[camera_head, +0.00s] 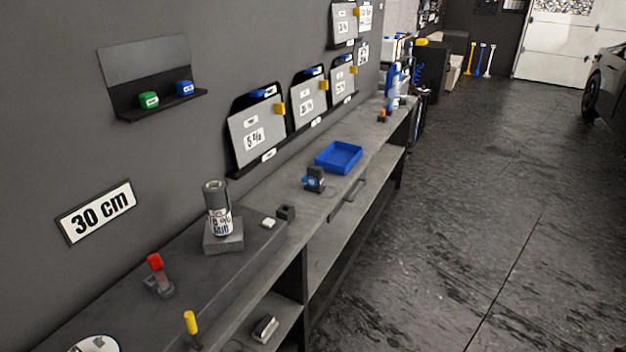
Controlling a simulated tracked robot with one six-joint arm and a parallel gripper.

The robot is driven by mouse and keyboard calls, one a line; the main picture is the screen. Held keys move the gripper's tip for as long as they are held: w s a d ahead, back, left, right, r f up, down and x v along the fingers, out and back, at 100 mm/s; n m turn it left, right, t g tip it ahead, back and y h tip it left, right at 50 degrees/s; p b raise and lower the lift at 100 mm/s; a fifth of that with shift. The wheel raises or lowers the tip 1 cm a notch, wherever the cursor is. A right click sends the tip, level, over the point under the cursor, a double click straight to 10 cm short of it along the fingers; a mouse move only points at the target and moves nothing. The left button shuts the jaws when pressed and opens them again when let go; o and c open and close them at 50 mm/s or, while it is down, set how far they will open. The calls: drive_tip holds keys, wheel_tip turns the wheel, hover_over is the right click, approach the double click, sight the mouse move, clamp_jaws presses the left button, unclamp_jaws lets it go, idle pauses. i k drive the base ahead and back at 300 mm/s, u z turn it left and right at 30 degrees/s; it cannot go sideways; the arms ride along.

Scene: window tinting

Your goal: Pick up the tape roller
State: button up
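A small dark device with a blue round part (314,178) stands on the workbench near its front edge, in front of the blue tray. It looks like a tape roller or tape dispenser, but it is too small to be certain. A red-handled tool (156,268) stands upright in a dark holder at the lower left, and a yellow-handled tool (191,323) stands near the bench's front edge; their working ends are unclear. My gripper is not in view.
The workbench (262,205) runs along the wall. A labelled roll (218,210) stands on a grey block (223,236). A small black block (286,212) and a white piece (268,223) lie near it. The blue tray (339,157) is farther back. The floor (440,230) on the right is clear.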

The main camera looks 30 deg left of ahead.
sight(314, 177)
drive_tip(key=i, duration=2.85)
drive_tip(key=u, duration=2.15)
